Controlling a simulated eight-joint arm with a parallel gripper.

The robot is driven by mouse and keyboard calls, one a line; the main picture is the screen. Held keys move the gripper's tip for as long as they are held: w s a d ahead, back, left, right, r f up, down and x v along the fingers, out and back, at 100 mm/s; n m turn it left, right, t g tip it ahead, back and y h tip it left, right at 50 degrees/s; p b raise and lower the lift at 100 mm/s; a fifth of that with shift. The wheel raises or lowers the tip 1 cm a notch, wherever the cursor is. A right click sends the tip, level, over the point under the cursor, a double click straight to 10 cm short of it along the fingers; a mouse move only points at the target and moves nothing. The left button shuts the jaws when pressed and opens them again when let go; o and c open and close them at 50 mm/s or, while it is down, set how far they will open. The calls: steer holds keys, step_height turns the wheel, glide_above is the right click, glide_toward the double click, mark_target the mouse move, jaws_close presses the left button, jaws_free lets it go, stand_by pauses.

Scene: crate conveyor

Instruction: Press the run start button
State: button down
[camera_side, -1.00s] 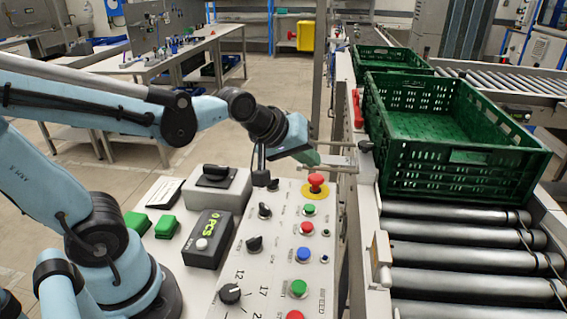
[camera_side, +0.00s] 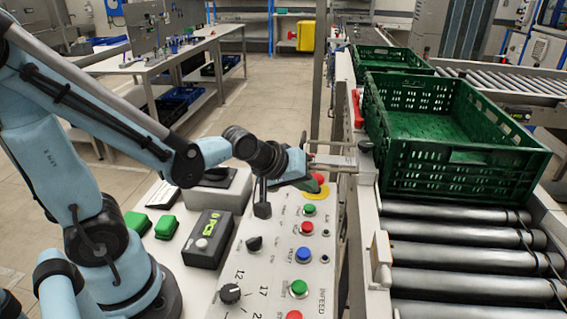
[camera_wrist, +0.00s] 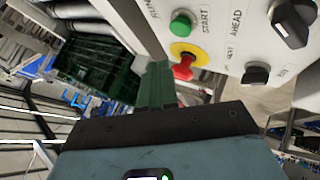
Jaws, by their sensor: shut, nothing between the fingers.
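The run start button is most likely the green button (camera_side: 309,210) just in front of the emergency stop on the sloping control panel. In the wrist view the green button (camera_wrist: 181,24) has the word START beside it. The red emergency stop (camera_side: 318,178) on its yellow disc is partly covered by my gripper in the side view; it shows clearly in the wrist view (camera_wrist: 184,68). My gripper (camera_side: 312,186) is shut and empty, its green fingers beside the emergency stop. In the wrist view the fingertips (camera_wrist: 159,70) are left of the emergency stop. I cannot tell whether they touch it.
A second green button (camera_side: 299,287), a red button (camera_side: 307,228), a blue button (camera_side: 304,254) and black knobs share the panel. A green crate (camera_side: 455,177) stands on the rollers at right. A black box (camera_side: 208,240) lies left of the panel's controls.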

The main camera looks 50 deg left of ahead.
mark_target(305, 208)
steer(key=shift+f, duration=1.15)
steer(key=shift+f, duration=0.2)
stand_by(1.2)
steer(key=shift+f, duration=0.2)
steer(key=shift+f, duration=0.45)
stand_by(0.7)
steer(key=shift+r, duration=0.85)
steer(key=shift+r, duration=2.55)
